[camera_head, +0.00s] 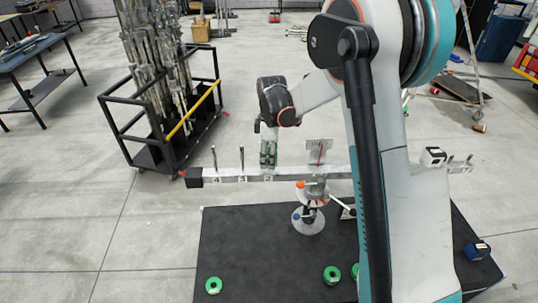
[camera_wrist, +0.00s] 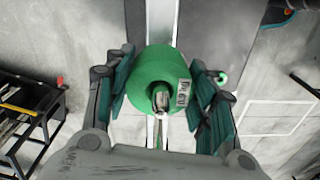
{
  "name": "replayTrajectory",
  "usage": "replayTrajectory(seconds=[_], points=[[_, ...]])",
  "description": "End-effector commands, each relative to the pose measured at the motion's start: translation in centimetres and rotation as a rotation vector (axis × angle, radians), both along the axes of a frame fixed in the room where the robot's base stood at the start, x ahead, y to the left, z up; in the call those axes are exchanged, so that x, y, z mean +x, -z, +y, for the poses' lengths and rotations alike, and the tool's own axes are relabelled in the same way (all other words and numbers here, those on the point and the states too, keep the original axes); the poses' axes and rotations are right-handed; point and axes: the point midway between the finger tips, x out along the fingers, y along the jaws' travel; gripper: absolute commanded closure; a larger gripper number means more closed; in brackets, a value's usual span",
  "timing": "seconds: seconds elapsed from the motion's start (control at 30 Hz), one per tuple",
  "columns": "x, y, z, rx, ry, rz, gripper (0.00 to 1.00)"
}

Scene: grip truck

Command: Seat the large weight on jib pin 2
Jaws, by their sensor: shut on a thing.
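My gripper (camera_head: 268,155) is shut on a large green weight (camera_wrist: 143,88), a thick ring with a small printed label. In the wrist view the gripper's pads (camera_wrist: 162,95) flank it on both sides. A metal pin tip shows in the weight's central hole. In the head view my gripper is low over the pale jib beam (camera_head: 228,179), right of two bare upright pins (camera_head: 214,157). The fingers hide the pin there and most of the weight. The small number plates on the beam are too small to read surely. I cannot tell how far down the pin the weight sits.
The beam is on a stand (camera_head: 308,220) on a black platform (camera_head: 265,250). Several small green rings (camera_head: 213,285) lie along its front. A dark blue block (camera_head: 477,250) lies at the right. A black rack of rods (camera_head: 150,128) stands behind the beam's left end.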

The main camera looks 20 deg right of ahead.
Motion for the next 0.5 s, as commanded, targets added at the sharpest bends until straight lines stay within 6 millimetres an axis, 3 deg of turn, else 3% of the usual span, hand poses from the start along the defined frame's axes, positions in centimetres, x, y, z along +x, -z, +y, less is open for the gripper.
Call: replayTrajectory(seconds=[0.5], points=[[0.0, 2.1, 0.1, 0.0, 0.0, 0.0, 0.83]])
